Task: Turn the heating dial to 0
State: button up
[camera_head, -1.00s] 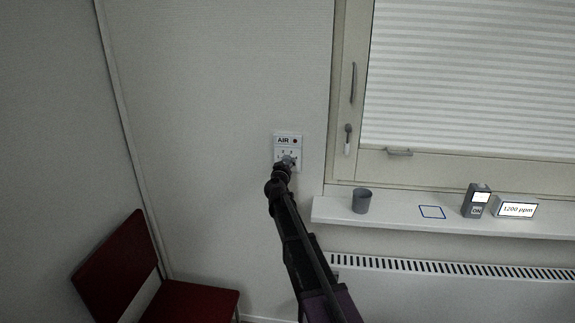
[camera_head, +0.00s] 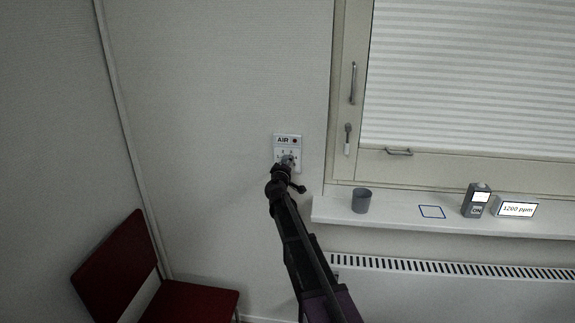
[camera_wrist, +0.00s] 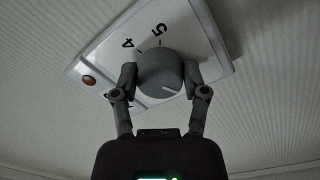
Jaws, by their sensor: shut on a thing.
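A round grey dial (camera_wrist: 158,70) sits on a white wall panel (camera_wrist: 97,62) in the wrist view. The panel is labelled AIR in the head view (camera_head: 282,140); I see no dial labelled heating. The digits 4 and 5 show beside the dial, and other markings are partly hidden. My gripper (camera_wrist: 161,78) is shut on the dial, one finger on each side. In the head view my gripper (camera_head: 287,163) covers much of the dial.
A red lamp (camera_wrist: 88,80) is on the panel. A windowsill (camera_head: 395,217) to the right bears a grey cup (camera_head: 361,200), a blue outlined square (camera_head: 432,212), a grey device (camera_head: 476,200) and a ppm display (camera_head: 516,208). A radiator (camera_head: 450,290) is below; a red chair (camera_head: 125,265) stands left.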

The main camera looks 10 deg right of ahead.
jog(key=shift+w+n, duration=0.1)
jog(key=shift+n, duration=0.7)
jog(key=o, duration=1.1)
jog(key=shift+o, duration=0.2)
